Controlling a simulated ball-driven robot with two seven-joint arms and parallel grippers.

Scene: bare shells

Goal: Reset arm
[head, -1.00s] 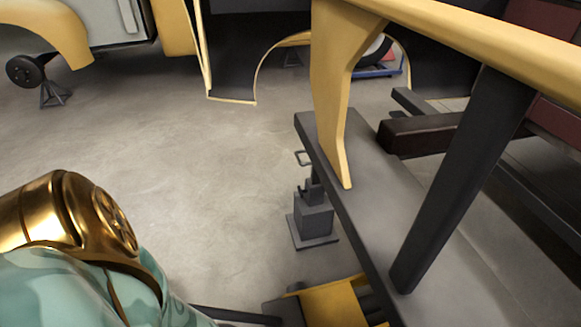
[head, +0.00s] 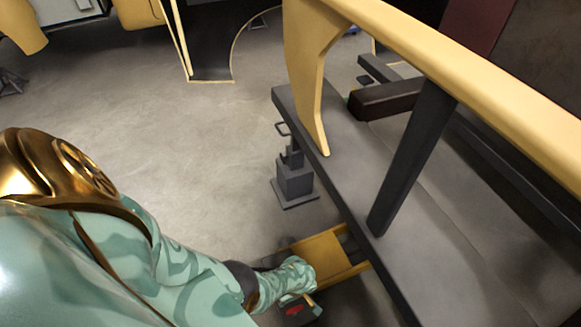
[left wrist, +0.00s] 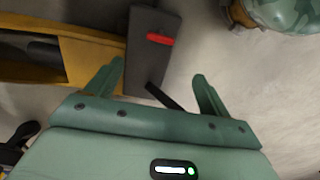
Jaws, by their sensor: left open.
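My left arm, in green camouflage with a gold shoulder, comes in from the left in the head view. It reaches down to the right, its far end (head: 290,278) beside a yellow channel-shaped frame (head: 318,252) low by the platform. I cannot make out the fingers there. In the left wrist view my left gripper (left wrist: 157,76) is open, its two green fingers apart. A dark grey box (left wrist: 150,25) with a red bar lies beyond the fingertips, and a black rod (left wrist: 163,97) shows between the fingers. No held object shows. My right gripper is not in view.
A grey platform edge (head: 330,190) runs along the right, with a dark post (head: 412,160) and a yellow body shell (head: 450,65) above it. A grey jack (head: 294,182) stands beside the platform. The concrete floor (head: 170,130) at centre left is clear.

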